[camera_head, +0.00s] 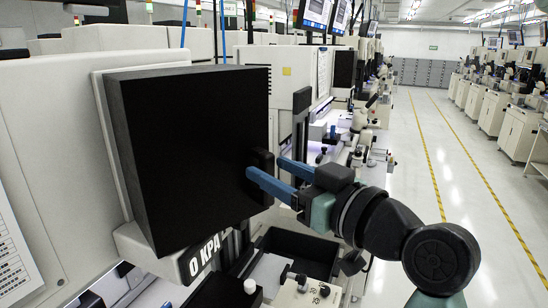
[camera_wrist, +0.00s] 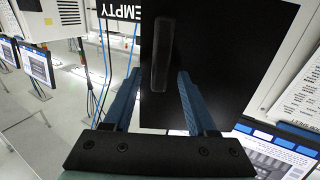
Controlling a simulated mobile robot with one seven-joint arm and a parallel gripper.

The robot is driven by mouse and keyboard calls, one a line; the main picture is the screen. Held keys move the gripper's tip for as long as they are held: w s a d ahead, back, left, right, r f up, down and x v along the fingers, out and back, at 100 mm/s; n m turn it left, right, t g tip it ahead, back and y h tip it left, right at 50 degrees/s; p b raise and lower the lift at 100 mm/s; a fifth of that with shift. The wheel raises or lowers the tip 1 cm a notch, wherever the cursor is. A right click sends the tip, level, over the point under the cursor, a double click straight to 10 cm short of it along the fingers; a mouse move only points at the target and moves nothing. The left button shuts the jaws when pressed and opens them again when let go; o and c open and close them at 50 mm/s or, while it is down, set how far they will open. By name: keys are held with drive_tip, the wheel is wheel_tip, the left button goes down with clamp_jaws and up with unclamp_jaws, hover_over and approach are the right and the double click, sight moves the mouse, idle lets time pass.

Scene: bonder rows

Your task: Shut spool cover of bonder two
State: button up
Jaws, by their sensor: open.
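The spool cover (camera_head: 190,150) is a large black box in front of a white panel on the nearest bonder. A dark upright handle (camera_head: 262,172) sits near its right edge. In the wrist view the cover (camera_wrist: 215,70) fills the upper middle, and the handle (camera_wrist: 161,55) lies between the finger lines. My gripper (camera_head: 264,168) has two blue fingers, spread apart, reaching from the right to the handle. It also shows in the wrist view (camera_wrist: 160,75). The fingertips are at or close to the handle, one on each side; contact cannot be told.
A black-and-white sign (camera_head: 203,257) hangs below the cover. A black bin (camera_head: 300,250) and white bench parts (camera_head: 310,298) lie below my gripper. More bonders (camera_head: 370,110) stand behind. The aisle (camera_head: 465,165) at right is clear, with yellow floor lines.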

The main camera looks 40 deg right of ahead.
drive_tip(key=shift+w, duration=0.4)
clamp_jaws()
idle(1.2)
